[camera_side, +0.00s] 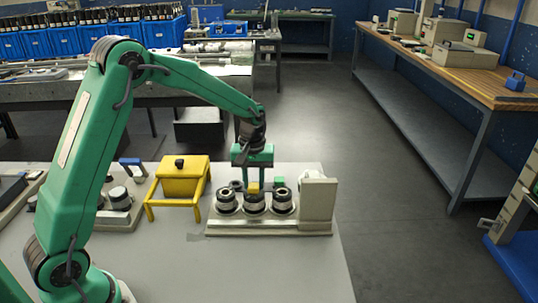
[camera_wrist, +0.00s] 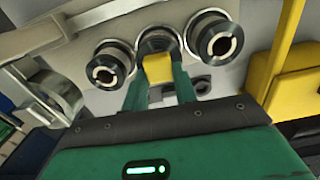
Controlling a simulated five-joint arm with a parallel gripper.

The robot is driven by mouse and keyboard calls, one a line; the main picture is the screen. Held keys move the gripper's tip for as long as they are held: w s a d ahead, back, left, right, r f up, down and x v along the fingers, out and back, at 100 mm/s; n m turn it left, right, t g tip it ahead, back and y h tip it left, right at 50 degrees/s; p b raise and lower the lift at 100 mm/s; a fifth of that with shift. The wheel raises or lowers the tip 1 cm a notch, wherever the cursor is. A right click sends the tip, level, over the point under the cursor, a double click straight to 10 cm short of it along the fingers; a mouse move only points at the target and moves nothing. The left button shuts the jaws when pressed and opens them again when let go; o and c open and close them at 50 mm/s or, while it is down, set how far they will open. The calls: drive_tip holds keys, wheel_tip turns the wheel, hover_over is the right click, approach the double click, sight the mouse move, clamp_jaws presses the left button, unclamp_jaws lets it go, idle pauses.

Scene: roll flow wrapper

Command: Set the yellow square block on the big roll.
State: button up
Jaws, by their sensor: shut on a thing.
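The yellow square block (camera_wrist: 157,70) is between the two green fingers of my gripper (camera_wrist: 159,82), which is shut on it. In the side view the yellow block (camera_side: 253,187) is low under my gripper (camera_side: 255,181), at the middle roll (camera_side: 254,203) of a row of three. The wrist view shows the middle roll (camera_wrist: 158,41) just behind the block; I cannot tell whether they touch. The other rolls (camera_side: 227,203) and (camera_side: 283,202) stand either side. Which roll is biggest is hard to tell.
A pale upright housing (camera_side: 318,197) stands at the right end of the wrapper base (camera_side: 270,229). A yellow stand (camera_side: 182,179) is to its left, and another small machine (camera_side: 118,213) is farther left. The table front is clear.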

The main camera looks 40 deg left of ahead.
drive_tip(key=o, duration=1)
drive_tip(key=shift+r, duration=0.1)
